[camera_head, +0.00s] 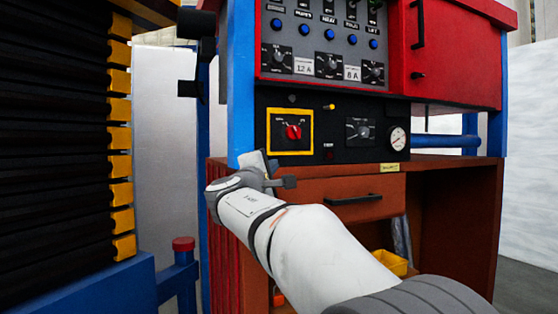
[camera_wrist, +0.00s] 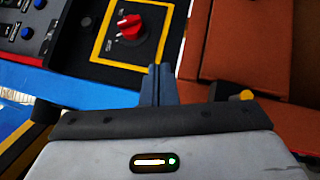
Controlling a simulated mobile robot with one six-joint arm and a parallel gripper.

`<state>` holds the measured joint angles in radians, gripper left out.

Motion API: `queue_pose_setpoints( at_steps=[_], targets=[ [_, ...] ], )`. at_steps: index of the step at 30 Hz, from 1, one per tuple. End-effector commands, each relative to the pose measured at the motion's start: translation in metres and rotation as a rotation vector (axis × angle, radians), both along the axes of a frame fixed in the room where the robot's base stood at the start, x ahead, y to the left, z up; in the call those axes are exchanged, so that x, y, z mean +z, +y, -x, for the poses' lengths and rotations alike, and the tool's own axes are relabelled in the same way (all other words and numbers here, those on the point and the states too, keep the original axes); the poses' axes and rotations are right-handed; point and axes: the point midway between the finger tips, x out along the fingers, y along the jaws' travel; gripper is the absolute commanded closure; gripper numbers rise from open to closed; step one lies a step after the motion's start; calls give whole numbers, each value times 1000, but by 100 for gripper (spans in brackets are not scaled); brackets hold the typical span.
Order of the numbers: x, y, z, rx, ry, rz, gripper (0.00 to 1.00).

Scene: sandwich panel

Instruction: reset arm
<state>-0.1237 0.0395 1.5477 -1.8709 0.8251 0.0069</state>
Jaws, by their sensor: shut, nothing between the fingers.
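My white arm reaches up from the lower right in the head view. My gripper (camera_head: 272,163) is at its far end, in front of the blue post and just below the yellow-framed switch panel. In the wrist view my gripper (camera_wrist: 157,70) shows two dark fingertips side by side, shut with nothing between them. The red rotary knob (camera_head: 293,132) sits on a black plate inside a yellow frame. The red knob (camera_wrist: 130,27) also shows in the wrist view, above and left of the fingertips, apart from them.
A grey panel with blue buttons (camera_head: 329,34) and dials is above. A red cabinet (camera_head: 460,55) is at the upper right. A brown drawer (camera_head: 330,194) with a black handle lies below the panel. A yellow bin (camera_head: 390,262) is underneath. Black stacked sheets (camera_head: 55,130) stand left.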

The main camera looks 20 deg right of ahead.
Motion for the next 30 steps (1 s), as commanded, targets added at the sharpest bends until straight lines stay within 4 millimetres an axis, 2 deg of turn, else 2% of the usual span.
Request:
queue_pose_setpoints(
  at_steps=[6,22,26,30],
  targets=[
    [-5,6,9,0,0,2,100],
    [-1,1,14,-8,15,-38,100],
    [0,-13,31,-32,64,-170,100],
    [-12,-26,61,-76,141,-384,100]
  ],
)
